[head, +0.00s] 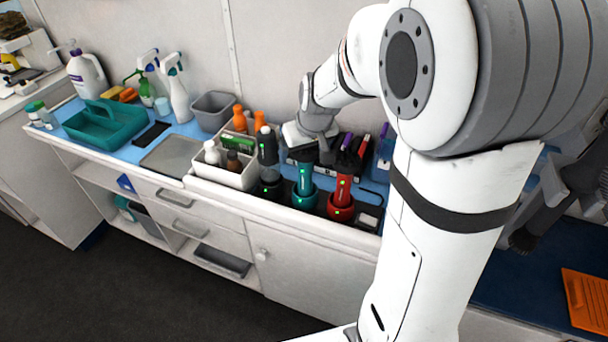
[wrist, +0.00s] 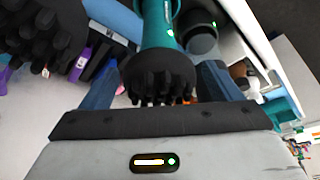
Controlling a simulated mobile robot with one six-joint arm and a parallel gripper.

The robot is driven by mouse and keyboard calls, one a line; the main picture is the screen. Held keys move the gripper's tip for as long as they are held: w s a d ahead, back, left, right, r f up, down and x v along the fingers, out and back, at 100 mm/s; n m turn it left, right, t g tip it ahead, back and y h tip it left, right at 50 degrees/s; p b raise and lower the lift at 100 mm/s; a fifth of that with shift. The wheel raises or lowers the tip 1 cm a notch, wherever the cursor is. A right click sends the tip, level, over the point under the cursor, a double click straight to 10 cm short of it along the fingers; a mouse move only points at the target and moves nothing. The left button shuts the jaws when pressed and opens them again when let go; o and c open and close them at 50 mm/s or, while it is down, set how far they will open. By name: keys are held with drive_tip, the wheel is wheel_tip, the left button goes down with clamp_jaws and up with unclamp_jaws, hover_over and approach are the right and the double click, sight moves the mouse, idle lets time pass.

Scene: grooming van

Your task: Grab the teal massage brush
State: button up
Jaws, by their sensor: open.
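The teal massage brush (head: 305,184) stands upright in a teal holder on the counter, between a black one and a red one. In the wrist view the teal brush (wrist: 158,30) shows its black knobbed head toward the camera, between my two fingers. My gripper (wrist: 157,72) is open, with one finger on each side of the brush head. I see no clear contact with it. In the head view my gripper (head: 318,148) is over the brush and hides part of its top.
The black brush (head: 268,150) stands close on the left and the red brush (head: 342,190) close on the right. A white caddy (head: 222,176) with bottles is left of them. Dark slotted racks with coloured items (head: 350,152) stand behind.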

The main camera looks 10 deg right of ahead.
drive_tip(key=shift+c, duration=0.4)
drive_tip(key=c, duration=1.7)
